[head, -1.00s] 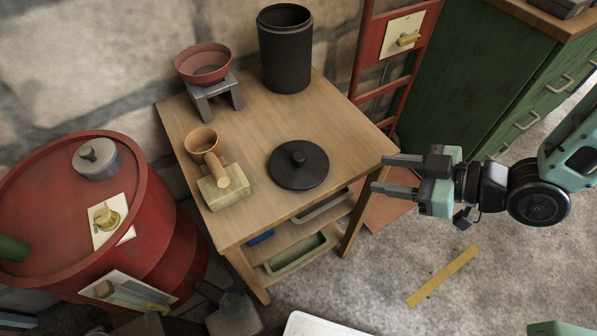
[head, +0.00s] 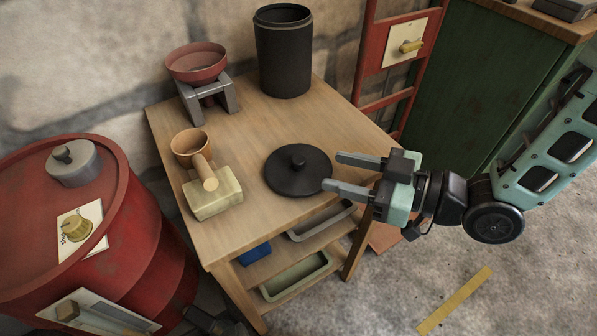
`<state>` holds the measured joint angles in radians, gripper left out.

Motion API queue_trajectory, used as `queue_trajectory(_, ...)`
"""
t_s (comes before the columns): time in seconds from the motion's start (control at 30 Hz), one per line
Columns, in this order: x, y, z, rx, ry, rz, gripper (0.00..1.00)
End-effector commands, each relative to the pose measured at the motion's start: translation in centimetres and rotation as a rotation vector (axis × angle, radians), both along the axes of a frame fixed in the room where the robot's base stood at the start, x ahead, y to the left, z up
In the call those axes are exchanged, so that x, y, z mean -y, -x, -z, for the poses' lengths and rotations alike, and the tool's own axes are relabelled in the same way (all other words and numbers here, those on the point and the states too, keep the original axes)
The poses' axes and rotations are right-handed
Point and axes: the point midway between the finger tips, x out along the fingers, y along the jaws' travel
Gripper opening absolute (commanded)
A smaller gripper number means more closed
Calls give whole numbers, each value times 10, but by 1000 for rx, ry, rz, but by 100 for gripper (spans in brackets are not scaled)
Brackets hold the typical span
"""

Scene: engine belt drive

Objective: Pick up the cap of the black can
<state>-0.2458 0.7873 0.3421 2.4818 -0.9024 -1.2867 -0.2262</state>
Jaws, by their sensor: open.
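The black can (head: 283,55) stands upright and open-topped at the back of the wooden table. Its cap, a round black lid (head: 290,180) with a small knob (head: 298,162) on top, lies flat on the table near the front right edge. My gripper (head: 342,173) is open and empty just right of the cap. Its two fingers point left toward the knob, one farther back and one nearer. The near fingertip appears close to the cap's right rim; I cannot tell the height gap between them.
A red bowl (head: 197,62) sits on a grey stand (head: 208,97) at the back left. A red drum (head: 150,215) stands left of the table (head: 240,130). Tabletop between can and cap is clear.

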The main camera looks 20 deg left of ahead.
Motion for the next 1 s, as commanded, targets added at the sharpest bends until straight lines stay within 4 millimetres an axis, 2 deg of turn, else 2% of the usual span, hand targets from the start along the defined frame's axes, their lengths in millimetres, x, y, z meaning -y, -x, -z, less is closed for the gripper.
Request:
queue_trajectory(0.1, -20, -2, 3, 0, 0, 0, 46)
queue_trajectory(0.37, -39, -5, 5, 0, 1, 0, 46)
queue_trajectory(0.63, -76, -11, 9, 0, 0, -1, 46)
queue_trajectory(0.77, -84, -12, 10, 0, 0, 1, 46)
queue_trajectory(0.97, -85, -13, 10, -1, 1, 2, 46)
queue_trajectory(1.0, -85, -13, 10, -1, 1, 2, 41)
